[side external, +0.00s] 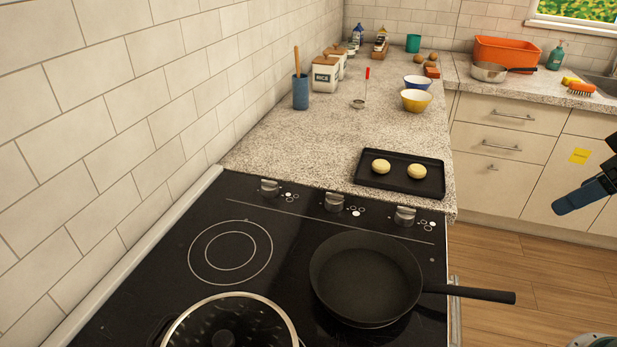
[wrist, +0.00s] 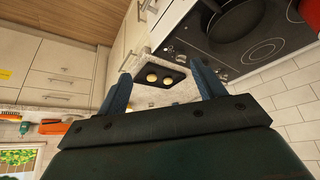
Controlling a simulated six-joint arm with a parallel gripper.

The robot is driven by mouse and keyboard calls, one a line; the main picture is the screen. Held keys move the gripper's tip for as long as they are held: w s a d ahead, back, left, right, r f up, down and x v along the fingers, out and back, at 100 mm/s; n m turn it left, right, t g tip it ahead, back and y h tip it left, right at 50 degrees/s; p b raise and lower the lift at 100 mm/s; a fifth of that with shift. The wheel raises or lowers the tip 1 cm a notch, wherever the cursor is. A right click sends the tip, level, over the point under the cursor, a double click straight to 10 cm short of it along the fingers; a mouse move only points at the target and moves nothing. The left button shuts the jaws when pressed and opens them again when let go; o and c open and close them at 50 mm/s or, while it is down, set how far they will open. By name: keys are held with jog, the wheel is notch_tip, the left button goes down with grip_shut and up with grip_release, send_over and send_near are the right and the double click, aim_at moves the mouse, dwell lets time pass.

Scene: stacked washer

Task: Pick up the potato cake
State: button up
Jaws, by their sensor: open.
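Two round, pale yellow potato cakes lie side by side on a black baking tray (side external: 400,189) on the granite counter. One cake is on the left (side external: 381,167) and one on the right (side external: 417,171). In the wrist view the cakes (wrist: 151,79) (wrist: 168,81) and the tray (wrist: 180,72) show small and far off, between my fingers. My gripper (wrist: 163,83) is open and empty. In the side view only part of it shows at the right edge, its blue finger (side external: 580,196) over the floor, well apart from the tray.
A black frying pan (side external: 366,278) sits on the stove, its handle (side external: 470,292) reaching past the stove's right edge. A lidded pot (side external: 230,325) stands in front. Bowls (side external: 417,100), a rice canister (side external: 325,78) and a utensil cup (side external: 300,92) stand behind the tray. Floor (side external: 520,275) is clear.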

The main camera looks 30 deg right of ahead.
jog(key=w+r+n+g+y, duration=0.1)
jog(key=w+r+n, duration=0.15)
jog(key=w, duration=1.75)
jog(key=w+d+f+n, duration=0.2)
jog(key=w+f, duration=0.3)
jog(key=w, duration=0.3)
jog(key=w+d+f+n+y, duration=0.1)
jog(key=w+d+f, duration=0.1)
jog(key=w+f, duration=0.3)
jog(key=w, duration=0.3)
jog(key=shift+w+d+n+g, duration=0.25)
jog(key=shift+w+n+g, duration=0.05)
jog(key=shift+n, duration=0.05)
send_over(383, 163)
jog(key=s+d, duration=0.1)
jog(key=s, duration=0.2)
jog(key=shift+w+f, duration=0.2)
jog(key=shift+f, duration=3.75)
jog(key=shift+x, duration=2.55)
jog(key=shift+w, duration=0.1)
